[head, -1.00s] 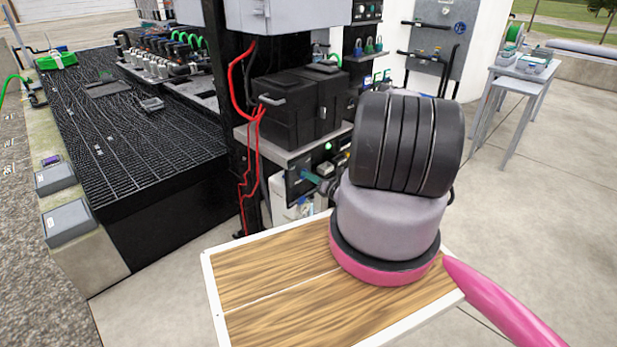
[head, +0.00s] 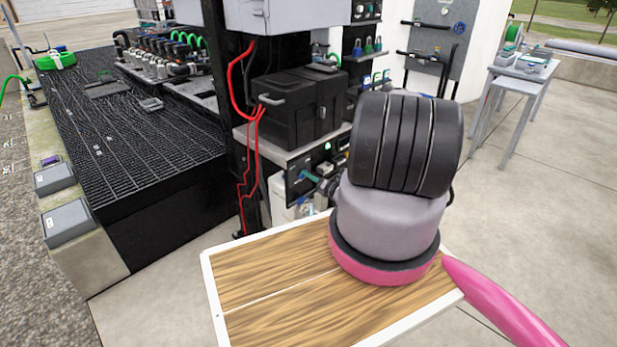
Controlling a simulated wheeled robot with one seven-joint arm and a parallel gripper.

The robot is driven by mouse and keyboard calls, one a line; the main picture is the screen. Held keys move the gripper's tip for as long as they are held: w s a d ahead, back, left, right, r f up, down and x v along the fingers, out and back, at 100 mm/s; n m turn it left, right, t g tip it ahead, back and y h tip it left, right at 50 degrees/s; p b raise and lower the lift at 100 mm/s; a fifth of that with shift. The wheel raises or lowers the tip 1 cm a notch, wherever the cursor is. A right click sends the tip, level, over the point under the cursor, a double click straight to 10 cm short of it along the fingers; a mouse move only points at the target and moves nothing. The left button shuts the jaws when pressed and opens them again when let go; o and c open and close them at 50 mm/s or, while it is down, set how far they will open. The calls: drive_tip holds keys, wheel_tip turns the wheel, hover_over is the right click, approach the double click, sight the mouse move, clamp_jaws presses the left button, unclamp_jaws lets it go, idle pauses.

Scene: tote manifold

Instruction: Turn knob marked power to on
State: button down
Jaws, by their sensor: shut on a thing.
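A black power unit panel (head: 298,186) with a small lit green light (head: 327,147) stands on the lower level, under the shelf with the black boxes. My arm reaches toward this panel and covers its right part. My gripper (head: 312,179) shows only as a small teal and grey part at the panel's front, left of my arm. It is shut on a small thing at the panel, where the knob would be. The knob itself is hidden or too small to make out, and neither its marking nor its setting can be read.
Black boxes (head: 285,112) stand on a shelf above the panel. Red cables (head: 251,150) hang by a black post on the left. A black grating platform (head: 140,130) lies farther left. A grey table (head: 520,72) stands at the right, with open concrete floor before it.

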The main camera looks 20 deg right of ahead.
drive_tip(key=c, duration=0.8)
unclamp_jaws()
drive_tip(key=shift+s+d, duration=0.1)
drive_tip(key=v, duration=1)
drive_tip(key=shift+s+d, duration=0.1)
drive_tip(key=shift+s, duration=0.2)
